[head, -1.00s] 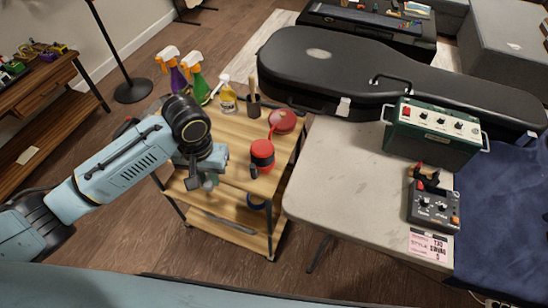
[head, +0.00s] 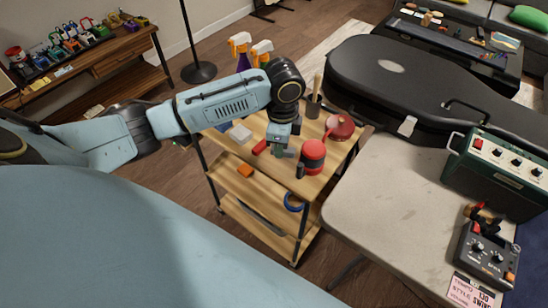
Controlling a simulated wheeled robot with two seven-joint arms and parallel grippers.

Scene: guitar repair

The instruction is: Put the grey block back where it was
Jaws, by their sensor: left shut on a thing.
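My left gripper (head: 281,149) is over the top of the wooden cart (head: 232,153), pointing down, left of a red and black canister. It is shut on a small greyish thing, which I take to be the grey block (head: 289,153); the fingers and wrist hide much of it. I cannot tell whether it touches the cart top. A pale, whitish block (head: 240,134) lies on the cart top to the left. My right gripper is not in view.
Close by on the cart are the red canister (head: 313,155), a red item (head: 260,147), a red round tin (head: 342,127), a dark cup (head: 313,106) and spray bottles (head: 240,45). A table (head: 385,195) stands right.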

